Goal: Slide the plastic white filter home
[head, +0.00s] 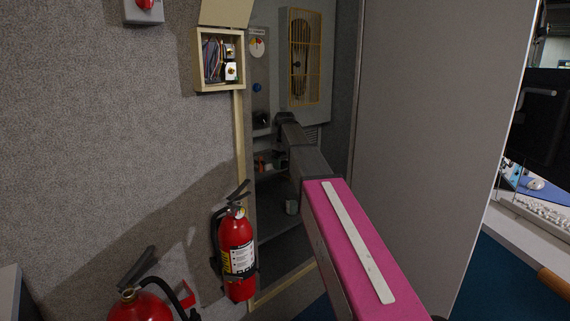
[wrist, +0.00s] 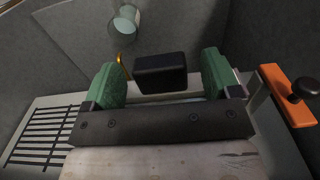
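In the wrist view my gripper (wrist: 160,82) has two green fingers, spread apart. A black block (wrist: 160,72), like a handle, sits between them with a narrow gap on each side. A pale strip (wrist: 165,98) shows just under the block; it may be part of the white filter, but most of it is hidden by my gripper's dark bar. I cannot tell how far in the filter sits. In the head view my gripper (head: 284,118) is at the recessed console, small and dark, and the filter cannot be made out.
An orange plate with a black knob (wrist: 303,90) is close right of my gripper in the wrist view. A slatted vent (wrist: 45,135) is at left, and a pale cup (wrist: 124,22) above. A fire extinguisher (head: 237,255) and a grey partition (head: 435,130) flank my arm.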

